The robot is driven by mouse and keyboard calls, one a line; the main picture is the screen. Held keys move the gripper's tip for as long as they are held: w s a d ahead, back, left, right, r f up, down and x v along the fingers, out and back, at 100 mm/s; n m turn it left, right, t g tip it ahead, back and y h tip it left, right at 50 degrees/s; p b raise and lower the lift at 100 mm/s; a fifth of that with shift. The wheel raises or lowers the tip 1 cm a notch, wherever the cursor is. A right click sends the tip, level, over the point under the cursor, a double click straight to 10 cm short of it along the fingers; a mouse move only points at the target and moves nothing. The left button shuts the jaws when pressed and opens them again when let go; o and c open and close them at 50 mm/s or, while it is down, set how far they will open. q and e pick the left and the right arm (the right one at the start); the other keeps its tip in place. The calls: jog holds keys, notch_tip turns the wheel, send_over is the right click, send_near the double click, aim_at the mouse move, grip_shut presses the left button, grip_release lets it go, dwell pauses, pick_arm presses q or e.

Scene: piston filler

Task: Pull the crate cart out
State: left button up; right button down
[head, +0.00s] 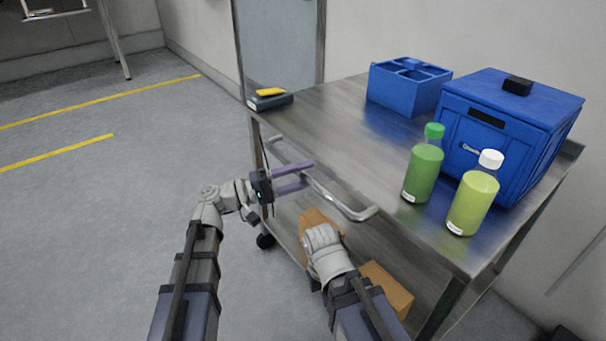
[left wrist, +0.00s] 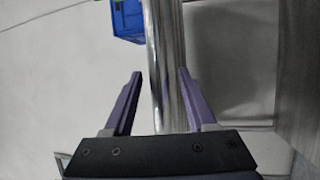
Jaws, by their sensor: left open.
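The crate cart is a steel cart with a flat top (head: 335,125) and a bent bar handle (head: 340,199) on its near left side. My left gripper (head: 313,174) is open at the handle, its purple fingers pointing right. In the left wrist view the handle bar (left wrist: 166,65) runs between the two spread fingers (left wrist: 160,75), with a gap on each side. My right arm reaches in low, in front of the cart's lower shelf. Its gripper does not show.
On the top stand a blue lidded crate (head: 480,150), a blue divided crate (head: 385,90), a green bottle (head: 423,170), a yellow-green bottle (head: 470,205) and a dark box (head: 270,103) with a yellow item. Cardboard boxes (head: 388,288) lie below. A wall is behind; the floor (head: 90,220) at left is clear.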

pick_arm(q)
grip_shut()
dwell(0.4)
dwell(1.0)
